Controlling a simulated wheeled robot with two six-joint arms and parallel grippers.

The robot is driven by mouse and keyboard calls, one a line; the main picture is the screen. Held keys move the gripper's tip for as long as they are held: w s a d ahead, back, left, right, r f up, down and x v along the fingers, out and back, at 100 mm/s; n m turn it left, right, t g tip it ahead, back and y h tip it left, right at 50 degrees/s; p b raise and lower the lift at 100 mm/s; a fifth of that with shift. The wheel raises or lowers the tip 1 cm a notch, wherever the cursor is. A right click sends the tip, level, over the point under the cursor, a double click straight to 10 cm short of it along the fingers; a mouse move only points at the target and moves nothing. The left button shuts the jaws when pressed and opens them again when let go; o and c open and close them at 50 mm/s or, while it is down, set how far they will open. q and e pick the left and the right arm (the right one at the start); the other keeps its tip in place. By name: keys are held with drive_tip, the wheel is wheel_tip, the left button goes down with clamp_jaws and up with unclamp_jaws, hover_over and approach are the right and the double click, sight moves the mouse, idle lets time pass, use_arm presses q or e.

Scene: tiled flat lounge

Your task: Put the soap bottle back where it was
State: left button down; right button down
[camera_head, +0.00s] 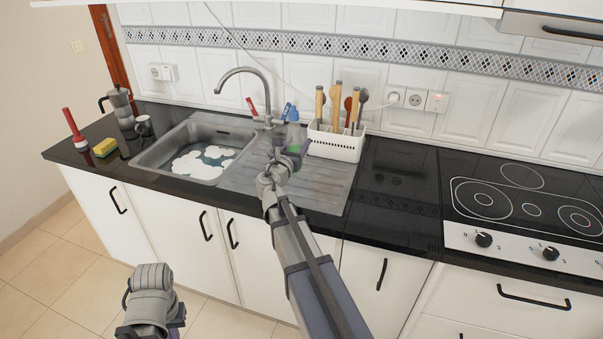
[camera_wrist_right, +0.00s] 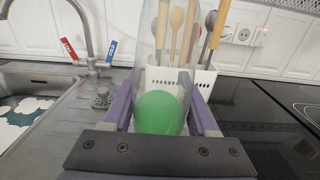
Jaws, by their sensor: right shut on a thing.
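The soap bottle (camera_head: 293,140) is clear with green liquid in its lower part. It is upright at the right end of the sink, in front of the white utensil rack. It also shows in the right wrist view (camera_wrist_right: 160,113), between the two purple fingers. My right gripper (camera_head: 288,152) is shut on it. The bottle's base is hidden, so I cannot tell whether it touches the drainer. My left gripper (camera_head: 151,322) is low at the bottom edge, in front of the cabinets and away from the bottle. Its fingertips are not clear.
The white rack (camera_head: 335,145) with wooden-handled utensils stands close behind the bottle. The tap (camera_head: 262,95) rises left of it. Suds lie in the sink basin (camera_head: 160,152). A yellow sponge (camera_head: 104,148), red-handled brush (camera_head: 74,128), moka pot (camera_head: 120,105) and mug (camera_head: 143,126) stand left. Counter right of the drainer is clear.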

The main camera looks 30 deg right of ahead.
drive_tip(key=f+b, duration=0.6)
drive_tip(key=d+f+b, duration=0.1)
drive_tip(key=f+b, duration=0.2)
drive_tip(key=shift+w+f+b, duration=0.15)
drive_tip(key=shift+w+b, duration=0.2)
drive_tip(key=shift+b, duration=0.05)
idle(0.4)
drive_tip(key=shift+f, duration=0.2)
drive_tip(key=shift+c, duration=1)
unclamp_jaws()
drive_tip(key=shift+r, duration=0.2)
drive_tip(key=v, duration=1.2)
drive_tip(key=shift+s+d, duration=0.1)
